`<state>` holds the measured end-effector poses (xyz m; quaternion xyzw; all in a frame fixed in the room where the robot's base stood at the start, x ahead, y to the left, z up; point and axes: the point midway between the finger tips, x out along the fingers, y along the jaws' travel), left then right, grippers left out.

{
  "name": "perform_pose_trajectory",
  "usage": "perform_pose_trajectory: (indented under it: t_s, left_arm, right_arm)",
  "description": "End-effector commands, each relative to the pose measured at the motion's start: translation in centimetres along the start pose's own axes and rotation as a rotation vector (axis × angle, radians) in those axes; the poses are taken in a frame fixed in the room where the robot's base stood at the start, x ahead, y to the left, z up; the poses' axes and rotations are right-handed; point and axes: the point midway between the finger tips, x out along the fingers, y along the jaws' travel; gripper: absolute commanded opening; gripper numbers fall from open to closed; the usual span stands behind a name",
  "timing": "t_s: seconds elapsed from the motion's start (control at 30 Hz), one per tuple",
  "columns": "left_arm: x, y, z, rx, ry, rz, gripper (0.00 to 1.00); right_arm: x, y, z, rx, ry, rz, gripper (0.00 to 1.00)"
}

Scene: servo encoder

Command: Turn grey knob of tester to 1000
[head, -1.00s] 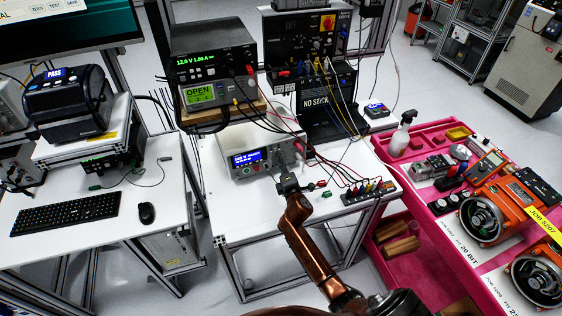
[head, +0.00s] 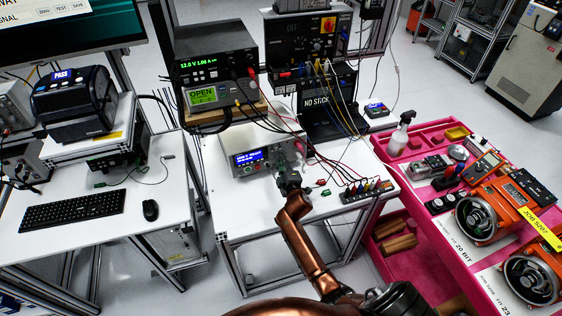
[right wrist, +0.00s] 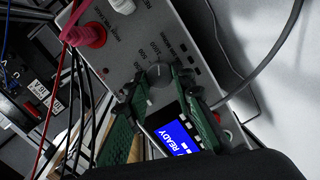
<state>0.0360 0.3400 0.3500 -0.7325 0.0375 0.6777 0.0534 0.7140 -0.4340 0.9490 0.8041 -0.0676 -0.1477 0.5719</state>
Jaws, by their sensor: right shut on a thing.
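The tester (head: 236,142) is a white box with a lit blue display on the middle table. It also shows in the right wrist view (right wrist: 195,62), rotated, with its blue screen (right wrist: 180,137) reading READY. The grey knob (right wrist: 158,72) stands on its front panel, with small printed numbers around it that are hard to read. My right gripper (right wrist: 160,82) is shut on the knob, one green finger on each side. In the head view my right gripper (head: 289,180) is at the tester's front right and hides the knob. My left gripper is not in view.
A strip of coloured terminals (head: 367,190) and loose leads lie on the table right of my gripper. A power supply (head: 215,55) stands behind. A pink cart (head: 440,215) is at right.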

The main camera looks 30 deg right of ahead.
Motion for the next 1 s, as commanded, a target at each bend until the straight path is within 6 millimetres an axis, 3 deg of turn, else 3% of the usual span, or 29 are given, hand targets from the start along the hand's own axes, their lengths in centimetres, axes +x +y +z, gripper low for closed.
perform_pose_trajectory:
  t_s: [0.23,0.27,0.5,0.83,1.0]
  left_arm:
    - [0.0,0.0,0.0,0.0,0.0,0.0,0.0]
    - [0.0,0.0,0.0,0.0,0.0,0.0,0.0]
    - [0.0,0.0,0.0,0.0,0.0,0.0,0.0]
    - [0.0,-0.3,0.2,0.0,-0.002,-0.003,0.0]
    - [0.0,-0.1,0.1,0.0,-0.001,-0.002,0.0]
  right_arm:
    - [0.0,-0.1,0.3,-0.001,-0.005,-0.001,0.0]
    - [0.0,-0.1,0.3,-0.001,-0.005,-0.001,0.23]
    - [0.0,-0.1,0.1,-0.002,-0.002,-0.001,0.4]
    - [-0.3,-0.1,0.1,-0.002,-0.001,-0.001,0.4]
    - [-2.4,-0.1,0.1,-0.003,-0.001,-0.001,0.4]
